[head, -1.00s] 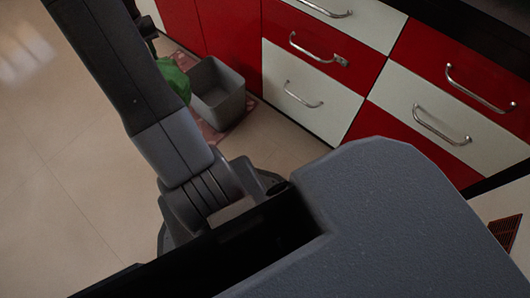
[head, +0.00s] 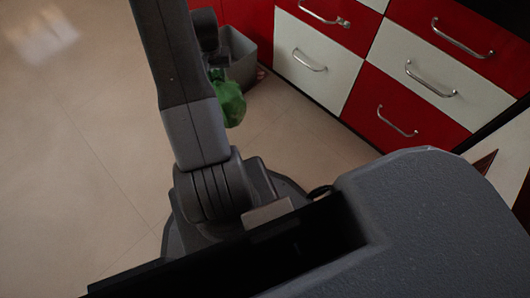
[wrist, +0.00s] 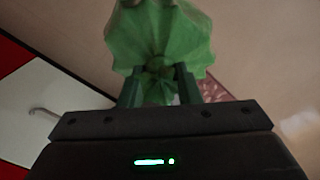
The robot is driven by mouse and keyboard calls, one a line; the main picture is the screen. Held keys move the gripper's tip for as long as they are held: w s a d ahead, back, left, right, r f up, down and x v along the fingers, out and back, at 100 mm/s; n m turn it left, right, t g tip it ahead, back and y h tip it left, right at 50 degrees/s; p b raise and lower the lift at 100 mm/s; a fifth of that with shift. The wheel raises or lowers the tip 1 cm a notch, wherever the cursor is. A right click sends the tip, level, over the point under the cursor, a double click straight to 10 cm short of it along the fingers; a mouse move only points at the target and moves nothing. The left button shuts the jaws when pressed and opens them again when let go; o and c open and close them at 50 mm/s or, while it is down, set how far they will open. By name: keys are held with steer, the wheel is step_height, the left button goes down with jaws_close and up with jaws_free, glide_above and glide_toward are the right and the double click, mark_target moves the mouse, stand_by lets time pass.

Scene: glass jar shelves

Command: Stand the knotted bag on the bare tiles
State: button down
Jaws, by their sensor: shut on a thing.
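The knotted bag is green and hangs from my gripper. In the head view the bag (head: 231,102) shows to the right of my arm, in front of the grey bin. In the wrist view my gripper (wrist: 160,88) is shut on the gathered neck of the bag (wrist: 160,35), and the bag's body spreads out beyond the fingers. The bare tiles (head: 90,150) lie to the left of my arm and below the bag. I cannot tell the exact gap between bag and floor.
A grey open bin (head: 243,55) stands against the red and white drawer fronts (head: 315,62). The tiled floor at the left is clear.

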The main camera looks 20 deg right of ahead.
mark_target(233, 105)
steer(key=s+d+f+m, duration=0.5)
steer(key=s+d+f, duration=0.3)
steer(key=s+f, duration=0.25)
step_height(233, 105, down, 10)
steer(key=b, duration=0.4)
steer(key=shift+s+d+f, duration=0.15)
steer(key=shift+d+f, duration=0.1)
steer(key=shift+f+b, duration=0.15)
steer(key=shift+b, duration=0.2)
steer(key=c, duration=1.1)
jaws_free()
steer(key=shift+o, duration=0.2)
step_height(233, 105, up, 12)
steer(key=p, duration=0.5)
